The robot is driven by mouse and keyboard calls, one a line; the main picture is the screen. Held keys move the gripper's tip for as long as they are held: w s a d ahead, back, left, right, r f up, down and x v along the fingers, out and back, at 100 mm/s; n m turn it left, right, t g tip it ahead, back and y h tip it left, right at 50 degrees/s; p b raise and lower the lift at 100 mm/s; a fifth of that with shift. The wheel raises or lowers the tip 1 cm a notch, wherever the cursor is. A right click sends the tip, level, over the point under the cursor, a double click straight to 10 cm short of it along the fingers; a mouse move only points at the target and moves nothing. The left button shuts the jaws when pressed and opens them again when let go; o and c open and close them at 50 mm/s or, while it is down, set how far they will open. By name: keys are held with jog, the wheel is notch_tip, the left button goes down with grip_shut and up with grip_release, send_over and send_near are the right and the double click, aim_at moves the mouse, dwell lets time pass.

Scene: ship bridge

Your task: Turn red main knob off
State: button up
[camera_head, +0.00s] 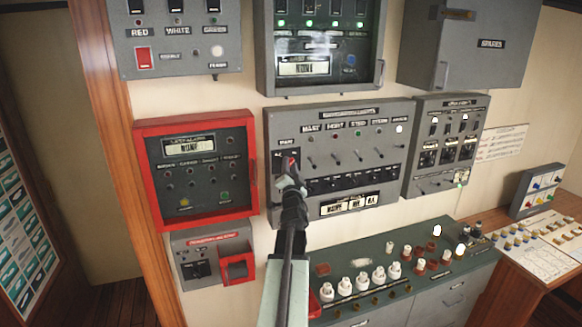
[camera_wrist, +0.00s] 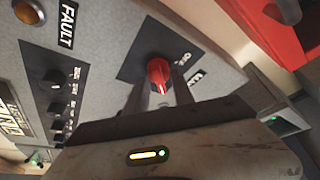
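The red main knob (camera_wrist: 158,76) sits on a black square plate on a grey panel. Its white mark points toward the bottom of the wrist view, and small OFF and ON labels lie to its right. In the head view, a bit of the red knob (camera_head: 291,161) shows at the left side of the grey panel (camera_head: 400,135), under the label MAIN. My gripper (camera_wrist: 160,88) is at the knob, with one dark finger on each side. The fingers look apart, with a small gap beside the knob; contact is not clear. In the head view my gripper (camera_head: 290,182) covers the knob's lower part.
A red-framed alarm panel (camera_head: 195,170) is close to the left. Small switches (camera_head: 345,156) and black knobs (camera_wrist: 55,80) share the main panel. Below is a green console (camera_head: 400,275) with several white and red knobs. Grey cabinets hang above.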

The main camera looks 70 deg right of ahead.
grip_shut()
jog(key=shift+f+n, duration=0.1)
jog(key=shift+n, duration=0.3)
jog(key=shift+d+r+n+t+y, duration=0.1)
jog(key=shift+n+t+y, duration=1.35)
jog(key=shift+n, duration=2.6)
jog(key=shift+a+r+n+t+y, duration=0.1)
jog(key=shift+n+t+y, duration=1.35)
jog(key=shift+n, duration=2.65)
jog(key=shift+d+n+t+y, duration=0.1)
jog(key=shift+n+t+y, duration=1.3)
jog(key=shift+n, duration=2.65)
jog(key=shift+f+t+h, duration=0.1)
jog(key=shift+t+h, duration=0.3)
jog(key=o, duration=1)
grip_release()
